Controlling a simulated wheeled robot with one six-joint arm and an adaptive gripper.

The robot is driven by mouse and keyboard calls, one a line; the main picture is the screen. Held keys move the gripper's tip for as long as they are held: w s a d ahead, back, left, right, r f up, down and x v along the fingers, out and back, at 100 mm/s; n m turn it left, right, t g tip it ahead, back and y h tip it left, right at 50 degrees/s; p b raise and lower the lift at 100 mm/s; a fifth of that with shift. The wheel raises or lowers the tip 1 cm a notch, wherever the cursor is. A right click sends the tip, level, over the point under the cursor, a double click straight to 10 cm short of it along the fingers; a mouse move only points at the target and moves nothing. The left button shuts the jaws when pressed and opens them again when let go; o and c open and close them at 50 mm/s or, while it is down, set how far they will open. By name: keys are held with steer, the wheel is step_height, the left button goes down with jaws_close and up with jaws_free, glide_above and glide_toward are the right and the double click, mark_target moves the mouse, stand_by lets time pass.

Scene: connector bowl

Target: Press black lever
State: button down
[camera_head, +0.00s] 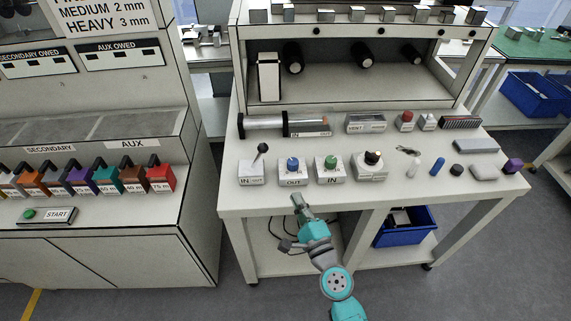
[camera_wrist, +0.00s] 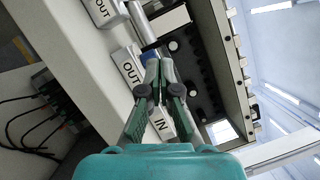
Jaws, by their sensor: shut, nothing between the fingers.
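In the wrist view my gripper's fingers (camera_wrist: 159,67) come together in front of the OUT and IN boxes. The lever itself cannot be made out in the wrist view.
Right of the lever stand the OUT box with a blue button (camera_head: 292,164), the IN box with a green button (camera_head: 330,162) and a black-knobbed box (camera_head: 373,159). A cylinder (camera_head: 265,123) lies behind. A blue bin (camera_head: 405,227) sits below the bench top.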

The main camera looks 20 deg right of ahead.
mark_target(258, 156)
steer(key=shift+w+d+r+m, duration=0.3)
steer(key=shift+w+r+m, duration=0.05)
steer(key=shift+r+m, duration=0.1)
steer(key=shift+w, duration=0.15)
steer(key=w, duration=0.3)
steer(key=w+r, duration=0.1)
steer(key=w, duration=0.5)
steer(key=shift+w+r, duration=0.35)
steer(key=shift+w, duration=0.05)
steer(key=shift+a, duration=0.15)
steer(key=shift+w+a+r, duration=0.4)
steer(key=shift+w+a, duration=0.15)
steer(key=shift+w, duration=0.05)
steer(key=shift+w+a+r, duration=0.35)
steer(key=shift+w+a, duration=0.2)
